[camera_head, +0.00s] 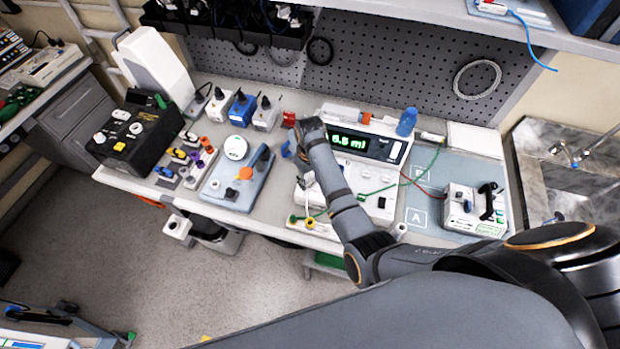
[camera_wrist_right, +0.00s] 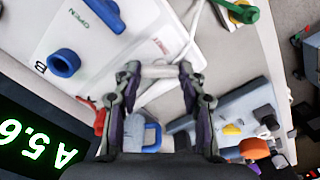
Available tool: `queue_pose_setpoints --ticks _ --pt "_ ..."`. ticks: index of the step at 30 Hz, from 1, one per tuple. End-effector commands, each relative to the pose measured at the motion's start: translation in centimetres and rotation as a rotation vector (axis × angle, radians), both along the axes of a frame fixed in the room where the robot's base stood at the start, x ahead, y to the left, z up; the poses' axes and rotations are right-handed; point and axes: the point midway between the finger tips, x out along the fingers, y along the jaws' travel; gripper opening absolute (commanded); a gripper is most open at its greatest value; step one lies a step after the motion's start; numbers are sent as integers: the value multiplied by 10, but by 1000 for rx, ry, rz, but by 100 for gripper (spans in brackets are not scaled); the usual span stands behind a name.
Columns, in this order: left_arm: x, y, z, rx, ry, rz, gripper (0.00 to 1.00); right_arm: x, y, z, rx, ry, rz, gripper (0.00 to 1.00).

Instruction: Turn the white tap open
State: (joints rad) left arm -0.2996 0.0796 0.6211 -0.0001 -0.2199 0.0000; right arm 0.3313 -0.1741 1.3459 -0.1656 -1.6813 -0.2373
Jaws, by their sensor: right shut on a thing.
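My right gripper (camera_wrist_right: 157,72) is shut on the white tap (camera_wrist_right: 158,73), a pale bar held crosswise between its two fingertips. Beside it lies a white panel (camera_wrist_right: 120,45) printed with the word OPEN and the letter B, with a blue bar and a blue ring on it. In the head view my right gripper (camera_head: 297,147) is over the left side of the pump unit with the green display (camera_head: 362,144). My forearm and wrist cover the tap there, so its angle cannot be told from that view. My left gripper is not in view.
Left of my gripper stands a blue-grey device (camera_head: 236,182) with an orange knob, close to the fingers. A black box (camera_head: 137,127) is further left. A small white device (camera_head: 474,212) stands on the right, with green and red leads nearby. A pegboard (camera_head: 345,60) closes the back.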

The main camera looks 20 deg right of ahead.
Motion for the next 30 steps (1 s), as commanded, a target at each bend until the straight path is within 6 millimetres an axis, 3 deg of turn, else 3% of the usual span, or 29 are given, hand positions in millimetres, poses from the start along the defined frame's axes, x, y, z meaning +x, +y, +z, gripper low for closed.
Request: queue_pose_setpoints --ticks 15,16,20,30 --pt "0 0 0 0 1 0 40 2 0 2 0 -5 19 10" --pt "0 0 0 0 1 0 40 2 0 2 0 -5 19 44" --pt "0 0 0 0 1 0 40 1 0 1 0 -4 18 62" --pt "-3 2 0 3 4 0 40 1 0 2 1 -2 18 64"
